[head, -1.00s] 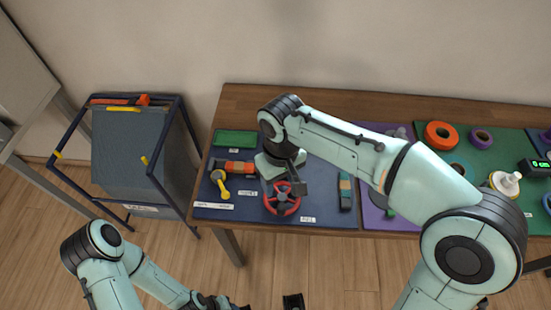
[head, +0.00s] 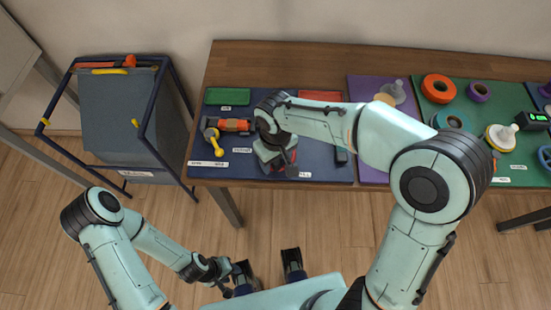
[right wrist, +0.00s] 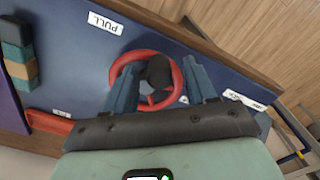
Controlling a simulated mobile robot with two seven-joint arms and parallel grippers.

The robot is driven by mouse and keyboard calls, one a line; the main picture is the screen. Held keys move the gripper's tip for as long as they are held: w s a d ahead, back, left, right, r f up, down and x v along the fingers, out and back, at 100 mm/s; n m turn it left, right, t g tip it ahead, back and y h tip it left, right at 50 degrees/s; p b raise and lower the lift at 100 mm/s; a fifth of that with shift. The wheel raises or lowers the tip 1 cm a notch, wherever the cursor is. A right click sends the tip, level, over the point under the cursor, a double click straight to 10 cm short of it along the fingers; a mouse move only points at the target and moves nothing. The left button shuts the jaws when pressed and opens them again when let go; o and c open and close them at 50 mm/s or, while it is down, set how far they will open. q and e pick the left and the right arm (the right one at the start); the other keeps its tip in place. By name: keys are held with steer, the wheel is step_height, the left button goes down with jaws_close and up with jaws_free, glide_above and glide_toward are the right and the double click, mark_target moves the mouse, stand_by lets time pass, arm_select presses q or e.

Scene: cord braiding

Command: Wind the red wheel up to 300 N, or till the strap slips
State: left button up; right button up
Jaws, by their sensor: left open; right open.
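The red wheel (right wrist: 118,78) lies on the dark blue mat, with a dark hub in its middle. In the head view only a bit of the red wheel (head: 292,172) shows under my right gripper (head: 282,168). In the right wrist view my right gripper (right wrist: 160,68) is open, its two blue fingers apart over the wheel's ring, with the hub between them. I cannot tell whether they touch it. My left gripper (head: 238,278) is open and empty, low in front of the table. I cannot make out the strap or any force reading.
The blue mat (head: 225,172) also holds an orange-and-dark tool with a yellow part (head: 213,138), a green block (head: 228,96) and a red bar (head: 320,96). A PULL label (right wrist: 105,23) lies by the wheel. A dark framed bin (head: 120,115) stands left of the table (head: 300,55).

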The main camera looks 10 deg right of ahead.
steer(key=shift+f, duration=0.1)
jaws_close()
stand_by(0.5)
